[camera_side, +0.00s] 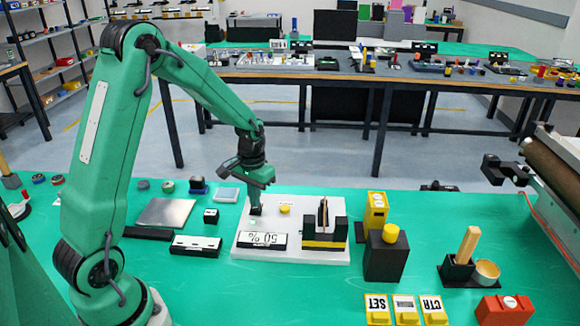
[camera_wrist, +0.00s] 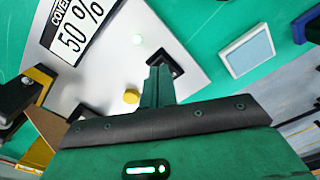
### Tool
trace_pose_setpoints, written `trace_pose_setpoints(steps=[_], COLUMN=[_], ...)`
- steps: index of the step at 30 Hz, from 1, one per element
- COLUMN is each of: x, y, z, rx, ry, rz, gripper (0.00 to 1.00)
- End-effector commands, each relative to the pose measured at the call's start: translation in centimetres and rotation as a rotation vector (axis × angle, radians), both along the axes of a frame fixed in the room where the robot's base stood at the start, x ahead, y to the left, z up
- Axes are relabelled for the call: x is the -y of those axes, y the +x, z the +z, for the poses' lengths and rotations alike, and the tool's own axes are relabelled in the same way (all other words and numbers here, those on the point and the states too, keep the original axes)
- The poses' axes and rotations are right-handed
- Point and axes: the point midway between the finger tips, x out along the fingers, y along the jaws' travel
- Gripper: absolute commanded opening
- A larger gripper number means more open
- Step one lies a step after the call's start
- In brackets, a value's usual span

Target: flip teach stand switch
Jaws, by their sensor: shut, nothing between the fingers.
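The teach stand is a white plate (camera_side: 293,212) on the green table, with a "50 %" label (camera_side: 262,241), a yellow round button (camera_side: 285,209) and a black slotted block (camera_side: 323,232). A small black switch housing (camera_wrist: 178,66) sits at the plate's back left corner in the side view. My gripper (camera_side: 256,204) is shut and empty, pointing down with its tips at this switch. The fingers hide most of the switch, so its lever position and any contact cannot be told.
A black box with a yellow knob (camera_side: 386,258) and a yellow block (camera_side: 376,210) stand right of the plate. A white-topped bar (camera_side: 196,245) and a grey metal plate (camera_side: 165,212) lie to the left. A light blue pad (camera_wrist: 250,52) lies beside the plate.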

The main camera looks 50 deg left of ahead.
Motion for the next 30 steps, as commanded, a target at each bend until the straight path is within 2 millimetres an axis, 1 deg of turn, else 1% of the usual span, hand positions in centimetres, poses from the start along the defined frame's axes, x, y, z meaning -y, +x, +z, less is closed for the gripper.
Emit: trace_pose_setpoints(steps=[30], x=[0.0], y=[0.0], z=[-1.1], rx=[-0.001], ry=[0.0], rz=[0.0], gripper=[0.0])
